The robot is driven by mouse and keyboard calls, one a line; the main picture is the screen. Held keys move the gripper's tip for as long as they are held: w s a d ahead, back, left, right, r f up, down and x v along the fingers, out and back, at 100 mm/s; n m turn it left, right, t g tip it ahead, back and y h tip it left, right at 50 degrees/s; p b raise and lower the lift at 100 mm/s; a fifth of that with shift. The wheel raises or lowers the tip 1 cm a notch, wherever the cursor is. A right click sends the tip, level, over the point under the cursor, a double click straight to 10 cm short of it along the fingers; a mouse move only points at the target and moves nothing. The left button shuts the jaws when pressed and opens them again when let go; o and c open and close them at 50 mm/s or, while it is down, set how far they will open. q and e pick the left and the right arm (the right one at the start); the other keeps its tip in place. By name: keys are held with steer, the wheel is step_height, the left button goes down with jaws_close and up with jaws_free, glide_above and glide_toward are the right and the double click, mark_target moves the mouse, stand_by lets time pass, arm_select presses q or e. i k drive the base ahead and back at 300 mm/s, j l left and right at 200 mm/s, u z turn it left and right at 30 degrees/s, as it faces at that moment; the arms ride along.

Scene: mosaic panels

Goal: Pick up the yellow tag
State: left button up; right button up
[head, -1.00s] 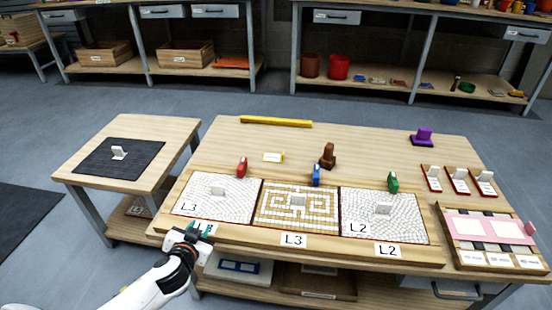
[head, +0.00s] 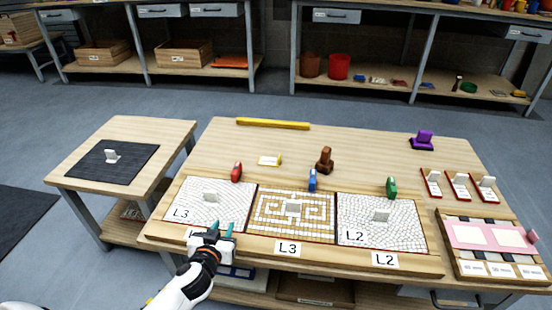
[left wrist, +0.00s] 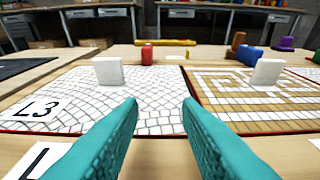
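The yellow tag (head: 280,159) is a small upright yellow piece at the right end of a white card (head: 267,161), behind the mosaic panels on the table. My left gripper (head: 222,228) is open and empty over the front part of the left mosaic panel (head: 190,194), well in front of the tag and to its left. In the left wrist view the two teal fingers stand apart (left wrist: 160,105) with nothing between them. My right gripper is not in view.
A red tag (head: 237,171), a blue tag (head: 312,180) and a green tag (head: 391,187) stand along the back edges of the panels. A brown stamp-like piece (head: 325,160) stands right of the yellow tag. A yellow bar (head: 272,124) lies farther back, with bare table before it.

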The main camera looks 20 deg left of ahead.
mark_target(263, 161)
steer(key=i+l, duration=0.1)
steer(key=i, duration=0.35)
steer(key=i+l, duration=0.1)
steer(key=i, duration=0.3)
